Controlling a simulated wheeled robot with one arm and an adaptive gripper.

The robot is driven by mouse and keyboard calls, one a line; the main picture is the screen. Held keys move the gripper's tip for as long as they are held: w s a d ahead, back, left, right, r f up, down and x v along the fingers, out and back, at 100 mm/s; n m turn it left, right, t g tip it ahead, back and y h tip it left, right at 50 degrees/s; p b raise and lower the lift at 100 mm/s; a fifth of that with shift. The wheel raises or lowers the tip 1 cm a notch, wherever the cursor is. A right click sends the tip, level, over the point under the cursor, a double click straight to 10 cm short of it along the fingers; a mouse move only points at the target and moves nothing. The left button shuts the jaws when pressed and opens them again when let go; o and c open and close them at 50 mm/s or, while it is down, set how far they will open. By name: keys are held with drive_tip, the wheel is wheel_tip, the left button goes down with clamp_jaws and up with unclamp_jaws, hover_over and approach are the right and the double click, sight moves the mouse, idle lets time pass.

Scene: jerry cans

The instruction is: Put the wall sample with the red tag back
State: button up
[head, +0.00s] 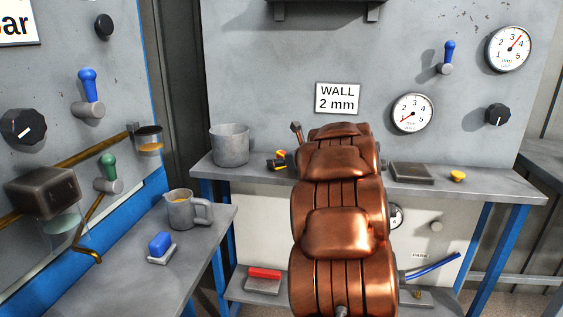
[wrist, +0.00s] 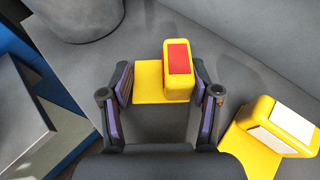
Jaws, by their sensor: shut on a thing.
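The wall sample with the red tag (wrist: 179,58) is a yellow piece with a flat plate and a taller block, the red tag on its top. My gripper (wrist: 162,80) is shut on it, one dark finger on each side. In the head view my gripper (head: 279,161) is small, above the back bench, left of my arm. Whether the sample touches the bench is unclear. A second yellow wall sample with a white tag (wrist: 284,125) stands to the right of my gripper in the wrist view. It is hidden in the head view.
A grey metal pot (head: 229,146) stands on the back bench (head: 504,187), left of my gripper. A grey plate (head: 410,173) and a small yellow thing (head: 457,176) lie right of my arm.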

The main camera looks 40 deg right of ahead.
drive_tip(key=o, duration=1)
drive_tip(key=shift+r, duration=0.1)
drive_tip(key=p+v, duration=0.1)
drive_tip(key=v, duration=1.1)
drive_tip(key=shift+w+r, duration=0.1)
